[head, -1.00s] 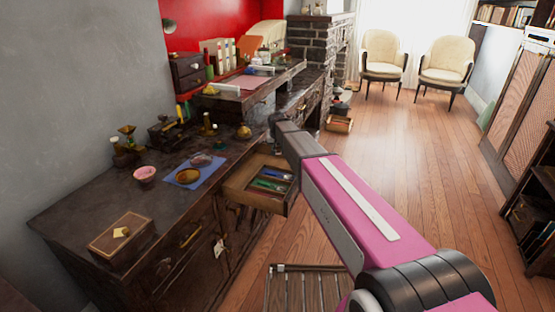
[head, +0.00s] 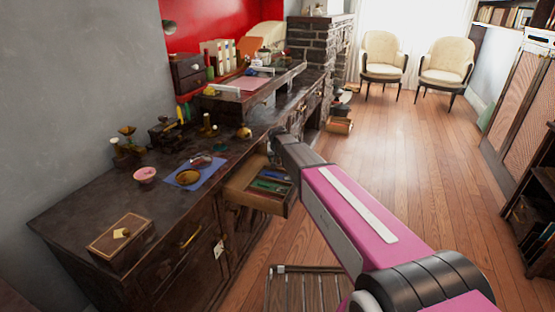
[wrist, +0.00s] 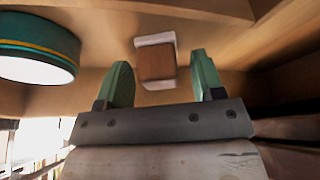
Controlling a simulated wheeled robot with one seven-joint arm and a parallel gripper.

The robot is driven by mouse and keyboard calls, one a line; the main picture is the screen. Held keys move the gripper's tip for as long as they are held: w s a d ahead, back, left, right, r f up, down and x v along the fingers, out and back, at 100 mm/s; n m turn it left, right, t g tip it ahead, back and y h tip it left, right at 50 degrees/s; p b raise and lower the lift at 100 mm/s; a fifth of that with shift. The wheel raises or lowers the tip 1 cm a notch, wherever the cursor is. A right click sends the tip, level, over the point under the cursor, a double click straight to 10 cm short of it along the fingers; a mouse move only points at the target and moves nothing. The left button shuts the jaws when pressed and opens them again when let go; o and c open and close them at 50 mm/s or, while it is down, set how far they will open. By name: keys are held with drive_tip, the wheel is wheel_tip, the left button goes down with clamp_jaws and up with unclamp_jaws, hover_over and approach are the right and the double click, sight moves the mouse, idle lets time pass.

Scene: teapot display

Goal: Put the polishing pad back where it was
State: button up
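A small brown block with a pale edge, which looks like the polishing pad (wrist: 157,66), shows in the wrist view against a wooden surface. My gripper (wrist: 160,70) has its two green fingers apart, one on each side of the block in the picture. I see a gap on both sides, so the fingers do not appear to hold it. I cannot tell how far beyond the fingertips it is.
A round teal container with a yellow stripe (wrist: 38,48) is at the left in the wrist view, near wooden walls. In the head view, an open drawer (head: 240,195) holds green and blue items. A slatted stool (head: 305,290) stands below.

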drive_tip(key=v, duration=1.2)
drive_tip(key=shift+r, duration=0.2)
